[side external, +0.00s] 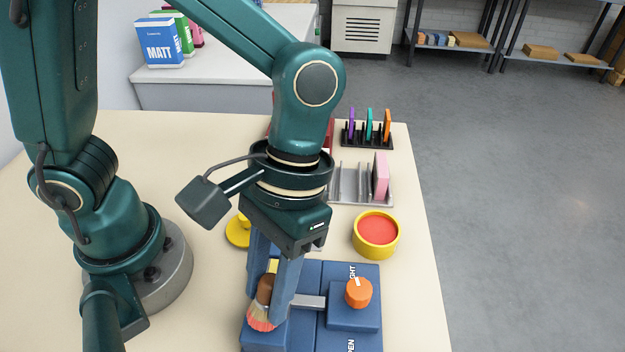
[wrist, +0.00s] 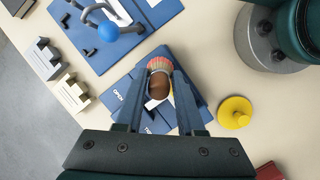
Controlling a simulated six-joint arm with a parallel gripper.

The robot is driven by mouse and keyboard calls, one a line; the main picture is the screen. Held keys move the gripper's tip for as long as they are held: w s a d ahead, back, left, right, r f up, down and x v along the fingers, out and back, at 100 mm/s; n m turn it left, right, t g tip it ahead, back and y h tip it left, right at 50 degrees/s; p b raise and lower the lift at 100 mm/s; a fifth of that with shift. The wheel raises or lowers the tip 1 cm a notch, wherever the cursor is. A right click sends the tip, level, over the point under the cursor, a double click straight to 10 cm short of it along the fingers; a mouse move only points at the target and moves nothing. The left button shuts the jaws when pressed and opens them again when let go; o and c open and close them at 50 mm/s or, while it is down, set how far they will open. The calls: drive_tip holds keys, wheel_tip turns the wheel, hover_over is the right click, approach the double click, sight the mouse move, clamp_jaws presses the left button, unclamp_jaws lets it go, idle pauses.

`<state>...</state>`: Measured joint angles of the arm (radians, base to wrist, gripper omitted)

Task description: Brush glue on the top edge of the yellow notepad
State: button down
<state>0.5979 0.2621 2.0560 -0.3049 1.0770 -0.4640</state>
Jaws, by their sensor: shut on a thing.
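My gripper (side external: 272,305) is shut on a brush (side external: 264,295) with a brown handle and reddish bristles. The brush points down at the blue clamp (side external: 367,318), which has an orange knob (side external: 358,292). In the wrist view, the brush (wrist: 159,84) is between my fingers, over the blue clamp (wrist: 190,56). A small yellow patch beside the handle (wrist: 171,88) may be the yellow notepad; most of it is hidden. I cannot tell whether the bristles touch anything. A yellow pot (side external: 376,251) with red-orange contents stands behind the clamp.
A yellow knobbed disc (wrist: 235,112) lies near my base. A pink pad (side external: 380,176) stands in a grey rack; a black rack (side external: 367,141) holds purple, teal and orange items. The wrist view shows another blue fixture with a blue ball (wrist: 108,32). The table's right edge is close to the clamp.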

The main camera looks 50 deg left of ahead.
sight(265, 281)
drive_tip(key=shift+w+a+r, duration=0.2)
drive_tip(key=shift+w+a, duration=0.2)
drive_tip(key=shift+w, duration=0.05)
drive_tip(key=shift+w+a+f, duration=0.15)
drive_tip(key=shift+w+a, duration=2.5)
drive_tip(key=shift+a, duration=0.05)
drive_tip(key=s+d, duration=0.6)
drive_tip(key=shift+s+d, duration=0.1)
drive_tip(key=shift+s, duration=0.05)
drive_tip(key=shift+r, duration=4.05)
